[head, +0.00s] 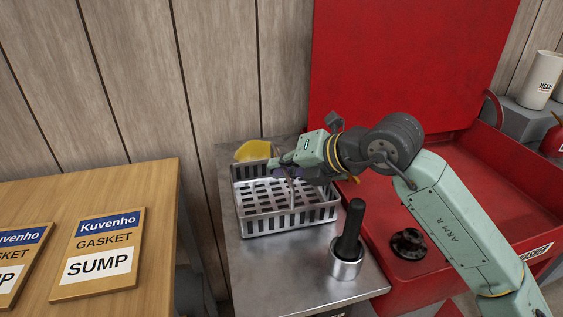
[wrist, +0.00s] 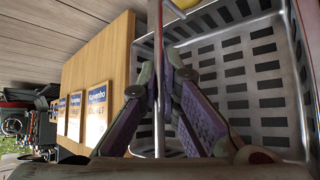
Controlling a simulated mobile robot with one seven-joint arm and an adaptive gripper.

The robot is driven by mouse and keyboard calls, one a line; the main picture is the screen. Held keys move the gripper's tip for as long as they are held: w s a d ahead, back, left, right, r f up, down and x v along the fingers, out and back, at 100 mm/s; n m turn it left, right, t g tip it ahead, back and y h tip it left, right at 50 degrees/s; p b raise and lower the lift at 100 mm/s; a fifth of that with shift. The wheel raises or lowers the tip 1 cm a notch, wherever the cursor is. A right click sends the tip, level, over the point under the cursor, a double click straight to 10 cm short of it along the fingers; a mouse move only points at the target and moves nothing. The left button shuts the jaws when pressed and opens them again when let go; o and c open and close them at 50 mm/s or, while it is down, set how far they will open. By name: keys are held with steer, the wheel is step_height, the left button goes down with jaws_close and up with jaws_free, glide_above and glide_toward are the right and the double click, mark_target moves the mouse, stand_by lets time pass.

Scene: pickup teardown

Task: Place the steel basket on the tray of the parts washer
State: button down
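The steel basket (head: 262,222) is a grey slotted basket, upright on a bare metal bench top (head: 245,262). In the wrist view the basket's slotted inside (wrist: 250,75) fills the right side. My gripper (head: 285,168) is over the basket. In the wrist view my gripper (wrist: 158,75) has its two purple-padded fingers close in on either side of a thin metal bar, which looks like the basket's handle, and seems shut on it. The red parts washer (head: 475,195) stands to the right with its red lid raised. My arm hides part of its tray.
A black-handled tool in a metal cup (head: 347,250) stands in front of the basket. A yellow object (head: 253,150) is behind it. A black round part (head: 408,243) lies in the red tray. A wooden table with gasket signs (head: 100,255) is at left.

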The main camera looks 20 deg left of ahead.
steer(key=shift+f, duration=0.15)
steer(key=c, duration=1.8)
jaws_free()
steer(key=shift+r, duration=0.3)
steer(key=b+v, duration=0.2)
steer(key=v, duration=1)
steer(key=shift+b, duration=0.35)
steer(key=shift+f, duration=0.1)
